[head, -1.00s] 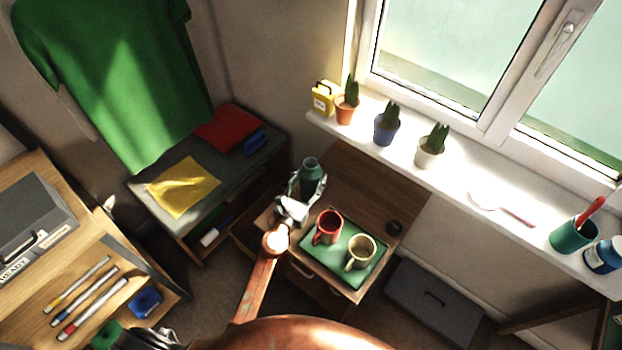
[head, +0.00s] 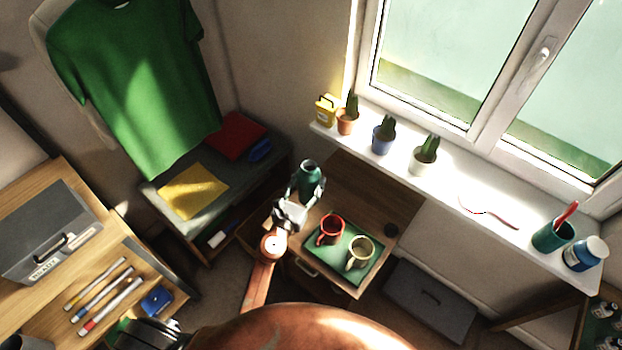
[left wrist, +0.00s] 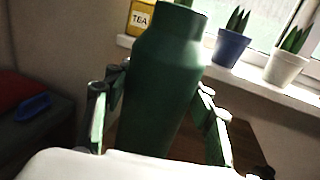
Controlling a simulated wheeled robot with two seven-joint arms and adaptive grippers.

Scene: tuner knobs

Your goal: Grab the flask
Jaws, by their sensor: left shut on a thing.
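The flask (head: 310,183) is dark green with a narrower neck, and stands upright at the left side of the small wooden table. My left gripper (head: 305,188) has its fingers on both sides of the flask and is shut on it. In the left wrist view the flask (left wrist: 162,85) fills the middle between the two fingers (left wrist: 160,120), its top near the frame's upper edge. Its base is hidden behind my gripper, so I cannot tell whether it touches the table.
A green tray (head: 352,279) with a red mug (head: 330,230) and a cream mug (head: 359,252) lies close to the right of my gripper. Several potted cacti stand on the windowsill (head: 450,185) behind. The wooden table (head: 375,190) is bare behind the tray.

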